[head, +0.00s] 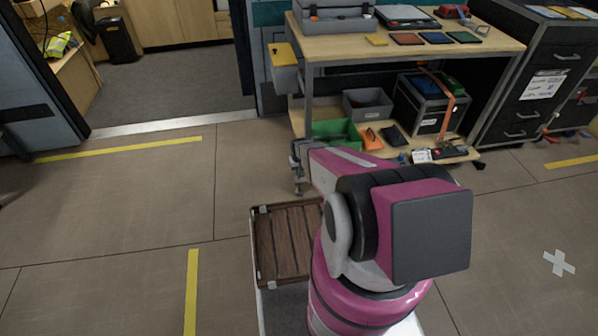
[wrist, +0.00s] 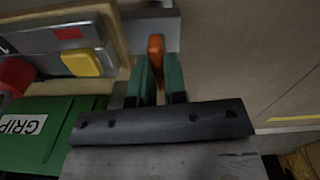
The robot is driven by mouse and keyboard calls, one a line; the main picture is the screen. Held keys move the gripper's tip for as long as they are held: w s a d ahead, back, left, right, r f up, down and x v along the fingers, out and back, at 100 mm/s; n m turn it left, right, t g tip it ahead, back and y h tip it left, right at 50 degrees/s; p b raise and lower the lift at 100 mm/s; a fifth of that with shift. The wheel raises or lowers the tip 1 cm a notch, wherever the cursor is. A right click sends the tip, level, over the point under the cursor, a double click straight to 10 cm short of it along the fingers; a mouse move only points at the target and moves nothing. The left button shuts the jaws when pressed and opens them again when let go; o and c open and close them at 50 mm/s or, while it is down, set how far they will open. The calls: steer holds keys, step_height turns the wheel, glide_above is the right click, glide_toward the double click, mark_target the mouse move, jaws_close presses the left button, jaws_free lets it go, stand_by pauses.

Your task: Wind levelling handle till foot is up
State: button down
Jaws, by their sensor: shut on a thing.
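In the wrist view my gripper (wrist: 158,82) has its two green fingers closed on an orange handle (wrist: 156,48), which sits between them in front of a grey metal part. In the head view my arm hides the gripper and the handle. A grey metal leg and foot (head: 298,184) show at the near left corner of the wooden-topped trolley (head: 330,50), just left of my arm. I cannot tell from here whether the foot touches the floor.
In the wrist view a yellow block (wrist: 82,63) and a green surface marked GRIP (wrist: 50,140) lie left of the fingers. The trolley's lower shelf holds a green bin (head: 338,133) and a grey bin (head: 367,104). Dark drawers (head: 530,85) stand right. Floor at left is clear.

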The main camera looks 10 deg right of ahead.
steer(key=n, duration=0.6)
steer(key=shift+n, duration=0.3)
steer(key=n, duration=0.6)
stand_by(0.4)
steer(key=c, duration=1.2)
jaws_free()
steer(key=shift+o, duration=0.2)
step_height(320, 180, up, 11)
